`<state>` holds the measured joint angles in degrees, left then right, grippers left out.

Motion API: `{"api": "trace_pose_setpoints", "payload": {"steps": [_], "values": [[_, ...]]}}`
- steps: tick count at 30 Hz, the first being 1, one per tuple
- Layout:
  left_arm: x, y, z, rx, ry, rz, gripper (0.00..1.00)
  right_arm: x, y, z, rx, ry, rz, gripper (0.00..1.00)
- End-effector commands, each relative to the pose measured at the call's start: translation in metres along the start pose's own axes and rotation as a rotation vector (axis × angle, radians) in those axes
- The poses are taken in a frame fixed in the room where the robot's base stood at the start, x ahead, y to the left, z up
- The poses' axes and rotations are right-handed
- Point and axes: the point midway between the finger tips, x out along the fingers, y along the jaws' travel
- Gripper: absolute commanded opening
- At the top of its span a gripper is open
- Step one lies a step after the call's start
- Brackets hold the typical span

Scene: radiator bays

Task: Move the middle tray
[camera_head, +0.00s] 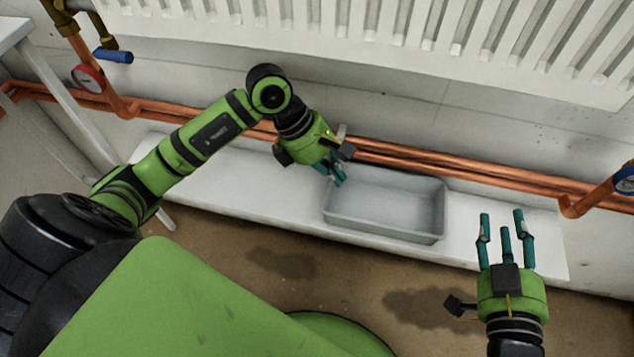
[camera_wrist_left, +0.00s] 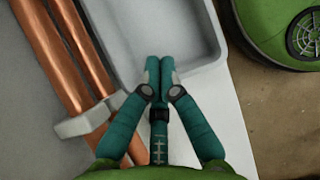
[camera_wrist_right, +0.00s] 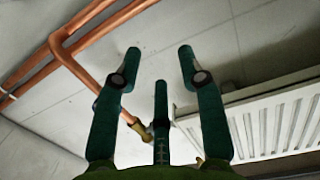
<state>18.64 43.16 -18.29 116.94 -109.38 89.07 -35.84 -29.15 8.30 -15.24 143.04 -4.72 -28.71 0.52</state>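The tray (camera_head: 385,232) is a grey, empty, open rectangular box. It sits on a white shelf below the copper pipes, and no other tray shows. My left gripper (camera_head: 338,178) is at the tray's left end. In the left wrist view, its fingers (camera_wrist_left: 159,75) are drawn together over the rim of the tray (camera_wrist_left: 205,62), seemingly pinching the end wall; the contact itself is hidden. My right gripper (camera_head: 502,222) is open and empty, in front of the shelf to the right of the tray. Its spread fingers (camera_wrist_right: 160,65) also show in the right wrist view.
The white shelf (camera_head: 250,190) has bare room on both sides of the tray. Copper pipes (camera_head: 440,165) run along the wall close behind it, and a white radiator (camera_head: 400,30) hangs above. A red gauge (camera_head: 88,78) and a blue-handled valve (camera_head: 113,56) are at the left.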

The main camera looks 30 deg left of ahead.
Motion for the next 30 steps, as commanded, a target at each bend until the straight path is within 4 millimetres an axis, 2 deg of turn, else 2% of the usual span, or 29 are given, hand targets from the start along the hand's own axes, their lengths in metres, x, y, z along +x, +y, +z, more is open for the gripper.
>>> {"api": "trace_pose_setpoints", "payload": {"steps": [1,6,12,18,20,24,30], "values": [[-0.004,-0.001,-0.013,-0.003,0.004,-0.001,0.0,0.001,-0.002,-0.006,-0.002,0.035,-0.004,0.4],[-0.024,-0.001,-0.044,-0.003,0.004,0.0,0.0,-0.001,-0.007,-0.03,-0.006,0.162,-0.015,0.4],[0.003,-0.001,-0.054,-0.001,-0.002,-0.003,0.0,-0.012,-0.018,-0.071,-0.009,0.385,-0.039,0.4],[0.019,-0.001,-0.063,0.0,-0.001,-0.002,0.0,-0.028,-0.026,-0.102,-0.01,0.563,-0.059,0.4],[0.022,0.0,-0.065,-0.001,-0.001,-0.001,0.0,-0.032,-0.027,-0.108,-0.01,0.6,-0.063,0.4],[0.025,0.0,-0.057,0.002,-0.003,0.001,0.0,-0.038,-0.029,-0.116,-0.009,0.652,-0.068,0.4],[0.025,0.0,-0.055,0.002,0.0,0.0,0.0,-0.04,-0.03,-0.119,-0.009,0.667,-0.07,0.4]]}}
